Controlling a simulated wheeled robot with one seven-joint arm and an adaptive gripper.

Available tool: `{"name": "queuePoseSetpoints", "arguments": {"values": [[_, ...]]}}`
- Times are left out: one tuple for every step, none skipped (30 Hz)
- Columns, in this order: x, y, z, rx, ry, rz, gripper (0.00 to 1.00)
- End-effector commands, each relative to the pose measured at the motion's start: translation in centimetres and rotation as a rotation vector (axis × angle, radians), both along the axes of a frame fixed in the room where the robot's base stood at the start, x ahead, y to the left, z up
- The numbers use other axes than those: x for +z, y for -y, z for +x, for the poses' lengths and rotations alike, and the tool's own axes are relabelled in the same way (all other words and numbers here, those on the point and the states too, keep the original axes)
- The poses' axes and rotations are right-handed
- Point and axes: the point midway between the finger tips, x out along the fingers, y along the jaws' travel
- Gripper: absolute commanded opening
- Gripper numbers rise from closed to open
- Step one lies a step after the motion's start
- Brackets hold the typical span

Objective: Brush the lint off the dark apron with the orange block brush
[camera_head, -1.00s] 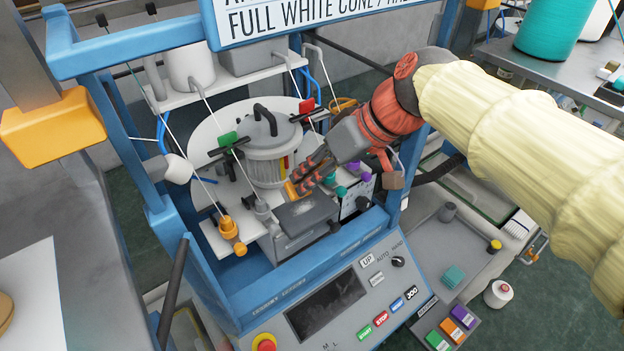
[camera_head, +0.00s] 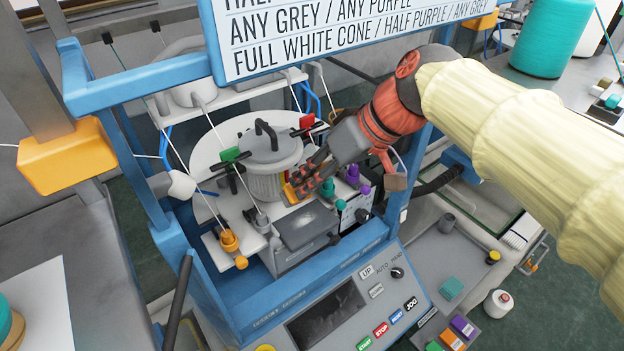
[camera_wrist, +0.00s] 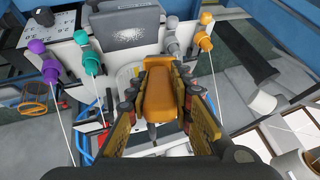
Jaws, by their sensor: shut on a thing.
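My gripper (camera_head: 300,188) is shut on the orange block brush (camera_wrist: 160,92). In the wrist view the brush lies between my two fingers (camera_wrist: 158,100), its broad orange back facing the camera. In the head view only a small orange part of the brush (camera_head: 290,194) shows. The dark apron (camera_head: 308,227) is a dark grey plate on the front of the knitting machine. The brush is held behind the apron in the head view, apparently clear of it. In the wrist view the apron (camera_wrist: 122,18) has pale specks of lint (camera_wrist: 125,38). The bristles are hidden.
Orange (camera_head: 229,241), teal (camera_head: 328,187) and purple (camera_head: 352,174) yarn guides flank the apron. Taut yarns and blue frame posts (camera_head: 138,185) surround the work area. The control panel (camera_head: 345,300) is in front.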

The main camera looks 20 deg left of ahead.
Motion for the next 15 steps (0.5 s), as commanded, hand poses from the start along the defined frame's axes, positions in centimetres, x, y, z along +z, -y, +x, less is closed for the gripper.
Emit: {"name": "queuePoseSetpoints", "arguments": {"values": [[-0.01,-0.01,0.00,0.000,0.000,0.000,0.00],[0.00,0.00,0.00,0.000,0.000,0.000,0.00],[0.00,-0.01,0.01,0.000,0.000,0.000,0.00],[0.00,-0.01,0.01,0.000,0.000,0.000,0.00],[0.00,-0.01,0.01,0.000,0.000,0.000,0.00],[0.00,-0.01,0.01,0.000,0.001,0.001,0.00],[0.00,-0.01,0.01,0.000,0.001,0.001,0.00],[-0.01,-0.01,0.01,0.000,0.000,0.000,0.00],[-0.04,-0.03,0.02,0.000,0.000,0.000,0.00],[-0.09,-0.05,0.04,0.000,0.000,0.000,0.00],[-0.17,-0.10,0.06,0.000,0.000,0.000,0.00],[-0.31,-0.19,0.10,0.000,0.000,0.000,0.00],[-0.44,-0.26,0.15,0.000,0.000,0.000,0.00],[-0.60,-0.35,0.20,0.000,0.000,0.000,0.00],[-0.83,-0.50,0.28,0.001,0.001,0.000,0.00]]}}
